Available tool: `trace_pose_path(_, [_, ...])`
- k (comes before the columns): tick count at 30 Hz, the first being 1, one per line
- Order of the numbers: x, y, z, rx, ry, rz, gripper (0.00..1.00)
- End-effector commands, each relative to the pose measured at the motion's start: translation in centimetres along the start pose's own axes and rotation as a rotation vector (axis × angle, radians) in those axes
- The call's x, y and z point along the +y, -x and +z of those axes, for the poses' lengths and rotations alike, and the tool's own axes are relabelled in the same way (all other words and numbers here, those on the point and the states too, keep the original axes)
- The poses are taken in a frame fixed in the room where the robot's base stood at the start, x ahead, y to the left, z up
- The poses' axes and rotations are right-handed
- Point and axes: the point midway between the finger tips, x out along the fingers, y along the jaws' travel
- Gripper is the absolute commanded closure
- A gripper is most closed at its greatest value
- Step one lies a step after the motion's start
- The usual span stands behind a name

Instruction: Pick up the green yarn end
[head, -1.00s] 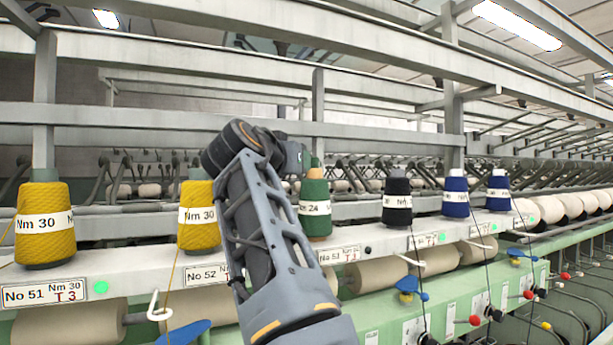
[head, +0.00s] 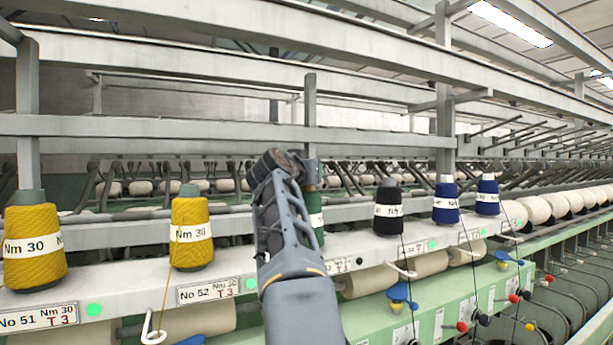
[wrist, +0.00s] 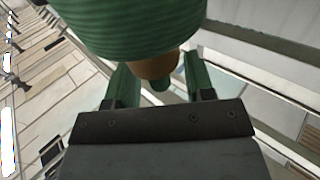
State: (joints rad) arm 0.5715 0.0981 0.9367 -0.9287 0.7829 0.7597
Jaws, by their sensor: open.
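The green yarn cone (head: 316,216) stands on the machine's pale rail in the head view, mostly hidden behind my arm. In the wrist view the green cone (wrist: 140,28) fills the top, with its brown tip (wrist: 155,66) showing below the wound yarn. My gripper (wrist: 160,82) is open. Its two greenish fingers lie on either side of the tip, and I cannot tell whether they touch it. A small green piece shows at the tip between the fingers. I cannot make out a loose green yarn end in either view.
Yellow cones (head: 192,233) stand left of my arm, a black cone (head: 388,211) and blue cones (head: 446,201) to the right. Metal beams (head: 220,128) run across behind and above. Blue guides (head: 399,296) stick out from the green front.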

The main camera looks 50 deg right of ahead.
Motion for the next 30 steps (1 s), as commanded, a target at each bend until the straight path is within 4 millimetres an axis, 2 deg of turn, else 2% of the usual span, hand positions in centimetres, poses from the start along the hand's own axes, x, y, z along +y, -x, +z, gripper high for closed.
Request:
trace_pose_path(5, [0.0, -1.6, -0.1, 0.000, 0.001, -0.001, 0.51])
trace_pose_path(13, [0.0, -1.7, 0.0, 0.001, 0.000, -0.002, 0.51])
trace_pose_path(28, [0.0, -1.7, 0.0, 0.001, 0.000, -0.002, 0.98])
trace_pose_path(30, [0.0, -1.7, 0.0, 0.001, 0.000, -0.002, 1.00])
